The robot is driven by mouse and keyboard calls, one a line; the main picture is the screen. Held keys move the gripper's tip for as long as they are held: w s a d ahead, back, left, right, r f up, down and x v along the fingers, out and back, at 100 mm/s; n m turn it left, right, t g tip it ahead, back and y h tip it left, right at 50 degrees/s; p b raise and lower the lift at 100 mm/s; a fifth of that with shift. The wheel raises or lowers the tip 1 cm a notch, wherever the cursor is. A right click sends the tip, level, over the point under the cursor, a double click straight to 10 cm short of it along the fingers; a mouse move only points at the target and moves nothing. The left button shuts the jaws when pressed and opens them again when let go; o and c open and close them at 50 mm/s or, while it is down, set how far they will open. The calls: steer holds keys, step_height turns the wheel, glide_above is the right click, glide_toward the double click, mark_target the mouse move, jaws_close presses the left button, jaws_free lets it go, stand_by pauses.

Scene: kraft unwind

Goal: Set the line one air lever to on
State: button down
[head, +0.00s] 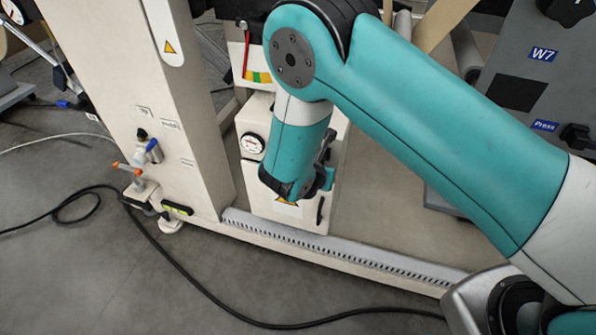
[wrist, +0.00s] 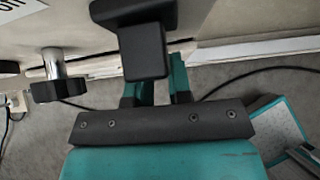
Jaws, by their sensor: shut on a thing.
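In the wrist view, a black handle (wrist: 144,50) with a block-shaped end projects from a pale panel between me and the teal fingers of my gripper (wrist: 157,92). My gripper is shut on this black handle; the handle hides most of the fingertips. No readable label shows whether it is the line one air lever. In the head view, my gripper (head: 326,178) is in front of the pale cabinet (head: 258,190), mostly hidden by my wrist, and the handle cannot be made out.
A black knob on a silver shaft (wrist: 54,75) is left of my gripper. A gauge (head: 252,144) is on the cabinet. Blue (head: 152,146) and orange (head: 127,168) levers are on the machine post at left. A black cable (head: 190,282) crosses the floor.

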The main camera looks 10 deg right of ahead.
steer(key=shift+s+d, duration=0.1)
stand_by(0.4)
steer(key=c, duration=1)
jaws_free()
steer(key=shift+c, duration=0.2)
steer(key=p+v, duration=0.3)
steer(key=v, duration=1.4)
steer(key=shift+a+r, duration=0.15)
steer(key=shift+a, duration=0.1)
